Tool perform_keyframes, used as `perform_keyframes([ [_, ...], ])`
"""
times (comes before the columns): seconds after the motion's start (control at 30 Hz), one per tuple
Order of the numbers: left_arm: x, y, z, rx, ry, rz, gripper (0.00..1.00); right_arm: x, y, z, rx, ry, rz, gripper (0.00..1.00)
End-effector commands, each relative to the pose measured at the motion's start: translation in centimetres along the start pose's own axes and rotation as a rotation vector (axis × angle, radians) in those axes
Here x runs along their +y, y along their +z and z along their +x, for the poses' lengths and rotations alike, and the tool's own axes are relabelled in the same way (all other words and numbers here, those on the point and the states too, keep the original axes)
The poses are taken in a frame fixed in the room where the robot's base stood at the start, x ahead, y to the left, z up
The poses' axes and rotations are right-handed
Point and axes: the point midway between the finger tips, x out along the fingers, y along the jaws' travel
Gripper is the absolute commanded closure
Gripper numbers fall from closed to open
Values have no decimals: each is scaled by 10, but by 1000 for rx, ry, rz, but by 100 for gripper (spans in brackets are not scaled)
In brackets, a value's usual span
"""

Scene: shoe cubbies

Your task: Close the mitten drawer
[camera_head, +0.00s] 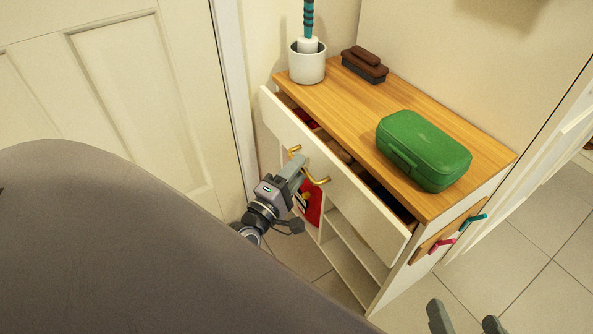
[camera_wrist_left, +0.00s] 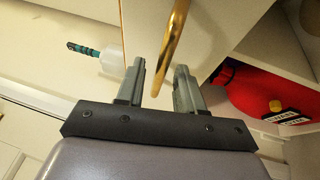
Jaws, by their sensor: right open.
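The drawer (camera_head: 348,193) has a white front and a gold bar handle (camera_head: 318,181). It is pulled out from under the wooden top, and a strip of its inside shows with red and dark items. My left gripper (camera_head: 297,166) is at the drawer front by the handle. In the left wrist view my left gripper (camera_wrist_left: 160,82) is open, with the gold handle (camera_wrist_left: 172,45) running between its two fingers; contact cannot be told. My right gripper (camera_head: 467,318) is open and empty at the bottom right, apart from the cabinet.
The wooden cabinet top (camera_head: 350,105) holds a white cup (camera_head: 307,66), a brown brush (camera_head: 364,66) and a green case (camera_head: 424,150). Pink and teal hooks (camera_head: 474,220) stick out on the cabinet's right side. A red item (camera_head: 311,202) sits in a cubby below the drawer.

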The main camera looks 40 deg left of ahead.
Motion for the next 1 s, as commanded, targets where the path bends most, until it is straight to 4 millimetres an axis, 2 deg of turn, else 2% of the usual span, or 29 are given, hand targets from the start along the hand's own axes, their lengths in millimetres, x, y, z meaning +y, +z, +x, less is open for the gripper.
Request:
perform_keyframes([
  [0.03, 0, 0, 0, 0, 0, 0, 79, 0, 0, 0, 0, 0, -1, 0],
  [0.1, 0, 0, 0, 0, 0, 0, 100, 0, 0, 0, -1, 1, -2, 0],
  [0.33, -1, 1, 2, 0, 1, 0, 100, 1, 2, 1, -2, 1, -2, 0],
  [0.63, -8, 14, 34, 1, 2, 0, 100, -1, 4, 6, 6, -24, 24, 0],
  [0.97, -7, 16, 38, -2, -1, 1, 100, -4, 1, 7, 12, -32, 24, 0],
  [1.0, -7, 16, 38, -3, -1, 1, 75, -4, 1, 7, 12, -33, 24, 0],
])
